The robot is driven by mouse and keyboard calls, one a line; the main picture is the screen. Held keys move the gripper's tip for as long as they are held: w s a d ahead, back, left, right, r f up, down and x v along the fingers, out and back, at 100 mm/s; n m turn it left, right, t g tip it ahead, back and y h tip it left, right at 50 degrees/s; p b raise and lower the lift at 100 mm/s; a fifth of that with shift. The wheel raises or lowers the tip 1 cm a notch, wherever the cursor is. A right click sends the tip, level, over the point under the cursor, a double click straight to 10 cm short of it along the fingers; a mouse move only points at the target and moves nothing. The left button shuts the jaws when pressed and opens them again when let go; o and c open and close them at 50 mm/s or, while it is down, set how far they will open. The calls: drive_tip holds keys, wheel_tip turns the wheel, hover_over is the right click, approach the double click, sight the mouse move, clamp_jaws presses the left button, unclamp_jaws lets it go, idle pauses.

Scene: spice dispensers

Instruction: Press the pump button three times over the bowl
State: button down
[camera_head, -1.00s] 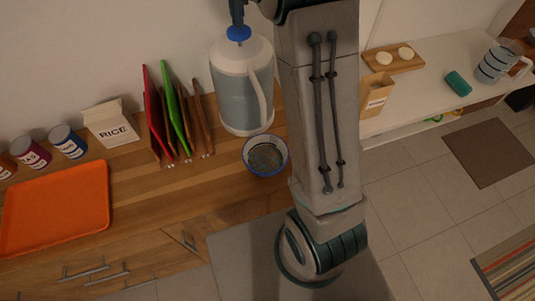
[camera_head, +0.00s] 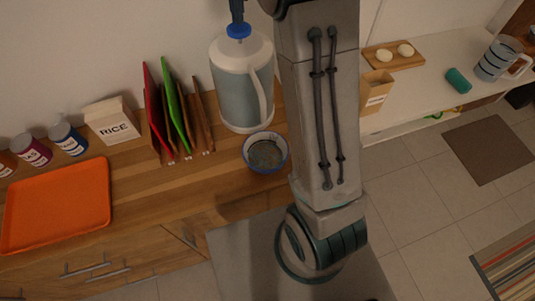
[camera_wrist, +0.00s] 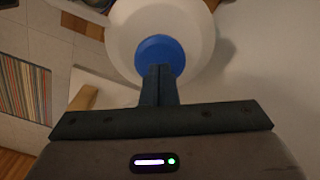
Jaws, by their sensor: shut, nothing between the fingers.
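The pump dispenser (camera_head: 243,90) is a white and grey-blue jug with a handle, upright on the wooden counter. Its blue pump button (camera_head: 238,31) is on top and also shows in the wrist view (camera_wrist: 160,52). My gripper (camera_head: 237,12) is shut and empty, pointing down with its fingertips at the button; they appear to touch it. In the wrist view my closed fingers (camera_wrist: 160,70) overlap the near part of the button. The bowl (camera_head: 265,152) is blue-rimmed, in front of the dispenser, with a dark greyish interior; I cannot tell what is in it.
Left of the dispenser stand a rack with red and green boards (camera_head: 178,112), a rice box (camera_head: 112,121), several jars (camera_head: 68,138) and an orange tray (camera_head: 56,205). My arm fills the middle. A white counter (camera_head: 425,92) is on the right.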

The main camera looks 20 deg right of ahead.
sight(239, 27)
drive_tip(key=shift+f+b, duration=1)
drive_tip(key=shift+f, duration=0.75)
drive_tip(key=shift+r, duration=0.1)
drive_tip(key=shift+r+p, duration=1.8)
drive_tip(key=shift+r, duration=0.1)
wheel_tip(239, 27, up, 4)
drive_tip(key=p, duration=0.4)
drive_tip(key=shift+r, duration=1)
